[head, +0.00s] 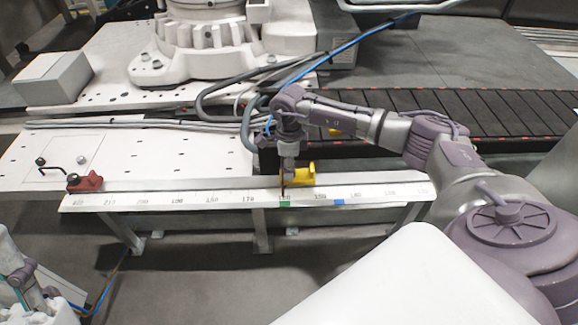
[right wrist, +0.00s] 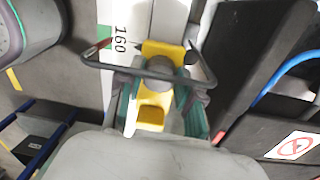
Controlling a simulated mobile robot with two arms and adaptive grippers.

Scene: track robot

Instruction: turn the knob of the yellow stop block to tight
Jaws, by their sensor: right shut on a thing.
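The yellow stop block (head: 301,178) sits on the white scale rail (head: 232,198), with a thin red pointer at the green mark. In the right wrist view the yellow block (right wrist: 158,115) lies between the teal fingers, and its round grey knob (right wrist: 160,67) shows near the fingertips. The number 160 is printed beside it. My right gripper (head: 288,168) points down over the block and is shut on the knob; it also shows in the right wrist view (right wrist: 160,82). The knob's tightness cannot be read. My left gripper (head: 30,285) is at the lower left, its jaws unclear.
A red stop block (head: 85,182) sits at the rail's left end. A blue mark (head: 337,201) is right of the green one (head: 285,204). A dark roller conveyor (head: 430,112) and cables (head: 215,105) lie behind. The floor before the rail is clear.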

